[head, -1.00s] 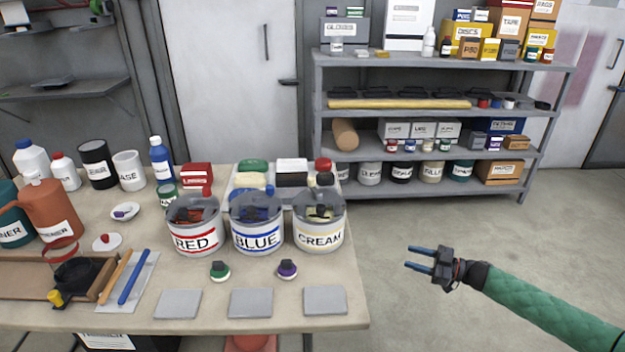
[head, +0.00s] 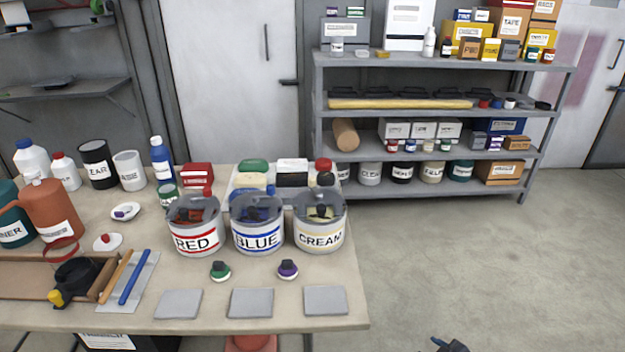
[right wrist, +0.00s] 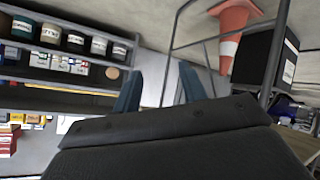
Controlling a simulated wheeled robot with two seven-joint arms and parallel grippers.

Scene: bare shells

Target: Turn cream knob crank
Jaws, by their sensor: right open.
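The cream tub (head: 319,235), labelled CREAM, stands upright on the table at the right end of a row of three tubs. A dark crank with a cream-coloured part (head: 321,211) sits on its top; its finer shape is too small to tell. My right gripper (head: 449,344) shows only as a small tip at the bottom edge of the head view, to the right of the table and apart from the tub. In the right wrist view its two blue fingers (right wrist: 159,90) are apart with nothing between them. My left gripper is not in view.
The red tub (head: 195,238) and blue tub (head: 257,237) stand left of the cream tub. Grey pads (head: 325,300) and two small knobs (head: 287,269) lie in front. A loaded shelf (head: 440,100) stands behind; the floor right of the table is clear. An orange cone (right wrist: 233,30) shows in the wrist view.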

